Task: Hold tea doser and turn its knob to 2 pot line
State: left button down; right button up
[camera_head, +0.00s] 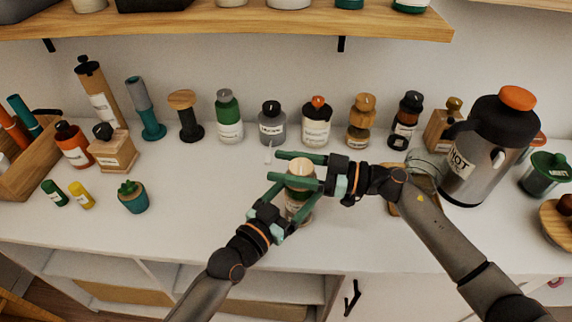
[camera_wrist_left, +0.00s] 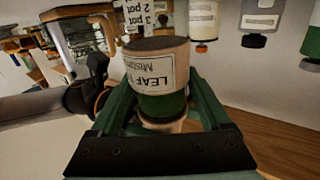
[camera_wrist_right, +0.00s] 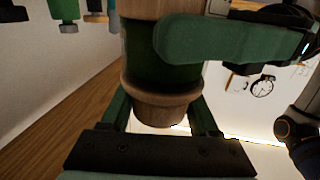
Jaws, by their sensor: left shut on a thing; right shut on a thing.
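The tea doser (camera_head: 294,207) stands upright off the counter's front edge or over it; I cannot tell which. It has a wooden knob (camera_head: 300,168) on top. My left gripper (camera_head: 292,200) is shut on its body from the front. In the left wrist view the doser (camera_wrist_left: 158,72) appears upside down, with a "LEAF" label and a green band. My right gripper (camera_head: 285,167) reaches in from the right, its fingers on both sides of the knob, which shows in the right wrist view (camera_wrist_right: 160,105). The knob's pointer and setting are not readable.
A panel (camera_wrist_left: 146,17) reading "3 pot" and "2 pot" shows behind the doser. Several bottles, including a grey one (camera_head: 271,124), line the back. A steel flask (camera_head: 482,160) stands right. A small cactus (camera_head: 132,197) stands left.

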aim_at(300, 159)
jog(key=c, duration=0.5)
